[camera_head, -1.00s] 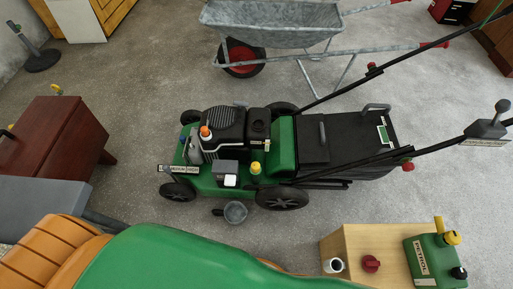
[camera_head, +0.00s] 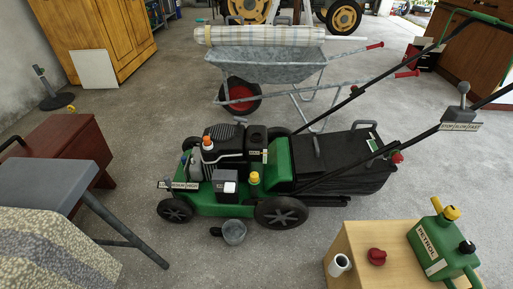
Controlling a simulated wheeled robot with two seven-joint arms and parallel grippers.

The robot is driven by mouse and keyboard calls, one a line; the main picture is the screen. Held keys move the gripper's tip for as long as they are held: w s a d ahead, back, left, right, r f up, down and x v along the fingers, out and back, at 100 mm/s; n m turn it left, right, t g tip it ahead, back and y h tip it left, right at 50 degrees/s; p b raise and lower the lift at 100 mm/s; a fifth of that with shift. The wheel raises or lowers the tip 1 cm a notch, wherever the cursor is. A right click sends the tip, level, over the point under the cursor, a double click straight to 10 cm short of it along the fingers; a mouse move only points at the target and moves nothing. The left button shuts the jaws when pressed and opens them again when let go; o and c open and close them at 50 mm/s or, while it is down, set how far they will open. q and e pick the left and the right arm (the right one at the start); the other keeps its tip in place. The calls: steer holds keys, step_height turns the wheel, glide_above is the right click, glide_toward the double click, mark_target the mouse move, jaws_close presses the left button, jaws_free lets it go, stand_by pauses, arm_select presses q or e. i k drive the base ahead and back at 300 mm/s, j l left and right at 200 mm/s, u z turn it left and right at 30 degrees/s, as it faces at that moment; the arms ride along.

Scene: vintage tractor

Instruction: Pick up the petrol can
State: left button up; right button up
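The petrol can (camera_head: 439,244) is green with a yellow cap on top, a dark cap at its right, and a white label reading PETROL. It stands on a light wooden box (camera_head: 357,236) at the lower right. Neither of my grippers shows in this view, and nothing touches the visible part of the can.
A wheelbarrow (camera_head: 267,64) is farther back. Bare floor lies left of the box.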

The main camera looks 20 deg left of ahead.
mark_target(435, 239)
steer(key=i+j+z, duration=0.1)
steer(key=j+z, duration=0.25)
steer(key=i+j+z, duration=0.1)
steer(key=z, duration=0.3)
steer(key=j+z, duration=0.35)
